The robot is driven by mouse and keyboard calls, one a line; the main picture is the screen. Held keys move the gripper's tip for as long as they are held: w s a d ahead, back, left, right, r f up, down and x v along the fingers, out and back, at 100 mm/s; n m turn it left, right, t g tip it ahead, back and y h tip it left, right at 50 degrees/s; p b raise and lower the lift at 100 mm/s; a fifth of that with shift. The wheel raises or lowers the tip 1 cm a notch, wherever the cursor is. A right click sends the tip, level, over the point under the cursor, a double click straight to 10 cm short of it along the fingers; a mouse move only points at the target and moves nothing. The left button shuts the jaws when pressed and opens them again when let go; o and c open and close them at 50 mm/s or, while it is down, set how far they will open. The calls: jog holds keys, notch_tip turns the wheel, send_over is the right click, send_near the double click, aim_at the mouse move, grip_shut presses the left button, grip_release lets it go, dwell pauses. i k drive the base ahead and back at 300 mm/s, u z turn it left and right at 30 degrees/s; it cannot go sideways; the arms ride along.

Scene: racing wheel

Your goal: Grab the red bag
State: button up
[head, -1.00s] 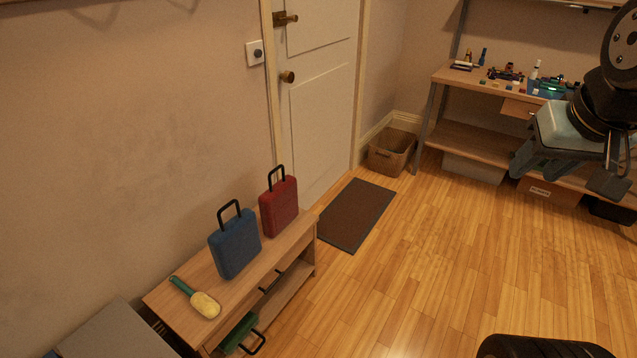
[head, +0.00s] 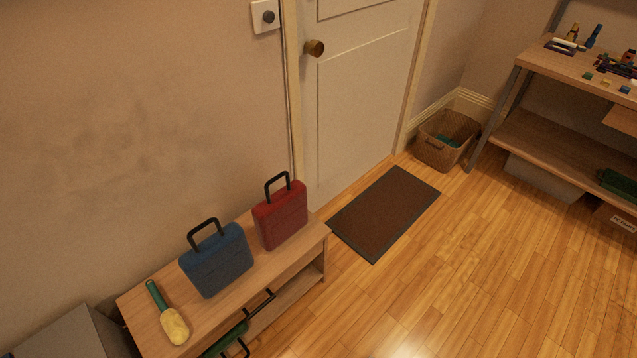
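The red bag (head: 281,216) is a boxy case with a black loop handle on top. It stands upright at the far right end of a low wooden bench (head: 262,266) against the wall. A similar blue bag (head: 218,261) with a black handle stands upright just to its left, close beside it. My gripper is out of the head view.
A brush with a green handle (head: 168,313) lies at the bench's near end. Green items with black handles (head: 228,341) sit on its lower shelf. A brown doormat (head: 385,213), a basket (head: 446,140) and a workbench (head: 577,68) lie beyond. The wooden floor right of the bench is clear.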

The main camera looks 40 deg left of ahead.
aim_at(277, 217)
jog(key=u, duration=0.3)
jog(key=i, duration=0.95)
jog(key=u, duration=0.9)
jog(key=i, duration=0.45)
jog(key=u, duration=0.35)
jog(key=k, duration=0.85)
jog(key=u, duration=0.2)
jog(key=i, duration=0.85)
jog(key=z, duration=0.15)
